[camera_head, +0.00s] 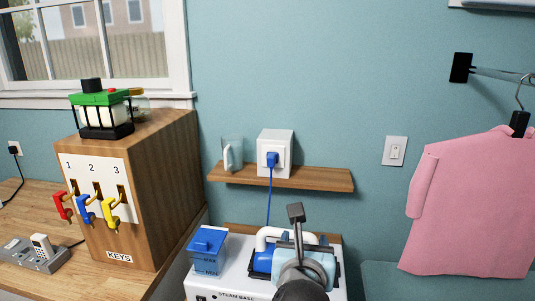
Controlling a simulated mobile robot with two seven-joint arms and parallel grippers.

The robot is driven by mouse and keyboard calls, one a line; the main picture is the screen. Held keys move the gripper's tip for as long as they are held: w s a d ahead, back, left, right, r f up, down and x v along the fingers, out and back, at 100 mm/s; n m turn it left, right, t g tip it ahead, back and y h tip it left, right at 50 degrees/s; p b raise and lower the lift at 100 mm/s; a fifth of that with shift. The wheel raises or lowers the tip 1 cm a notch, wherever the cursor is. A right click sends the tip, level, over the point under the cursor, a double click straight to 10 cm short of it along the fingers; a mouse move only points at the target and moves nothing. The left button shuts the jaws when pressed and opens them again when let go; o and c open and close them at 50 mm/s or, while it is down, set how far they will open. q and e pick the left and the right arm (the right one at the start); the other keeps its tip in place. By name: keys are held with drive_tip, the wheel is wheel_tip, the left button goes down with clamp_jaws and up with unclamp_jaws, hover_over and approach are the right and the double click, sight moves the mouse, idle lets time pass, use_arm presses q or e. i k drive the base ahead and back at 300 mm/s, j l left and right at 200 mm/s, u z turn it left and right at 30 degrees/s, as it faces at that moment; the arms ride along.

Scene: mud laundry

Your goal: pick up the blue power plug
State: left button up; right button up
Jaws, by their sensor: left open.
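The blue power plug (272,159) sits in the front of a white socket box (275,140) on the wooden wall shelf. Its blue cord (268,205) hangs down toward the blue and white iron (264,260). My left gripper (296,212) reaches up from the bottom, below and slightly right of the plug and apart from it. It is open and seen nearly edge-on, with nothing visible between its fingers. It hides part of the iron. My right gripper is not in view.
A glass mug (232,154) stands left of the socket box on the shelf (315,178). The steam base (232,283) and a blue-lidded box (207,250) are below. A wooden key cabinet (160,190) stands left; a pink shirt (475,205) hangs right. The shelf's right end is clear.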

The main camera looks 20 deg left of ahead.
sight(272, 157)
drive_tip(key=i+j, duration=0.9)
